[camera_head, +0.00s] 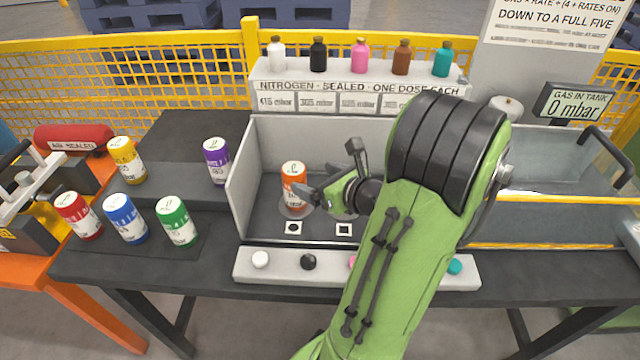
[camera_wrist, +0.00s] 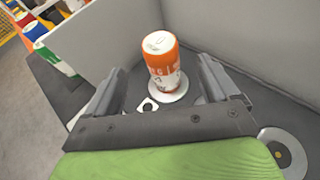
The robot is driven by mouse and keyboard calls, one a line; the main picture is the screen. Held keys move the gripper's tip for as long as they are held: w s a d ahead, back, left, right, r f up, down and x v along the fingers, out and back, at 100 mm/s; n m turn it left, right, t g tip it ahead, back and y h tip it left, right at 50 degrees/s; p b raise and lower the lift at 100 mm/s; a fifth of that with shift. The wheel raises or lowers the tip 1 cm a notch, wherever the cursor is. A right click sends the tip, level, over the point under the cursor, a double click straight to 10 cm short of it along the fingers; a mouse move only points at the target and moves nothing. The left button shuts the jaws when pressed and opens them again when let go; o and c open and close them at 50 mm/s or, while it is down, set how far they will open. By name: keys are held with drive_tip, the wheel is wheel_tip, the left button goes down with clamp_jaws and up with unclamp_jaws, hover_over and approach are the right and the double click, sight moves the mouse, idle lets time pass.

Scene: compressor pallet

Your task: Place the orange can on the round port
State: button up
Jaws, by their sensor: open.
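The orange can (camera_head: 294,184) stands upright on a round pale disc, the port (camera_head: 294,209), inside the grey open-front bay. The wrist view also shows the orange can (camera_wrist: 162,62) upright on the round port (camera_wrist: 170,93). My gripper (camera_head: 335,178) is open and empty, to the right of the can and apart from it in the head view. In the wrist view the can stands beyond and between the two spread fingers (camera_wrist: 160,85). Part of the bay is hidden behind my arm.
Yellow (camera_head: 126,161), purple (camera_head: 216,161), red (camera_head: 78,217), blue (camera_head: 125,218) and green (camera_head: 177,221) cans stand left of the bay (camera_head: 243,180). Bottles (camera_head: 360,55) line the shelf behind. A button strip (camera_head: 283,262) runs in front.

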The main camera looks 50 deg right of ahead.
drive_tip(key=a+n+g+y, duration=0.4)
drive_tip(key=a+n+g, duration=0.2)
drive_tip(key=a+n, duration=1.25)
drive_tip(key=s+a+r+n+g+h, duration=0.1)
drive_tip(key=s+a+r+n, duration=0.1)
drive_tip(key=s+n, duration=0.3)
drive_tip(key=s+a+r+n+h, duration=0.1)
drive_tip(key=s+a+n, duration=0.3)
drive_tip(key=n, duration=1)
drive_tip(key=shift+s+a+r+g, duration=0.15)
drive_tip(key=shift+s+r+g, duration=0.25)
drive_tip(key=shift+s+r, duration=0.15)
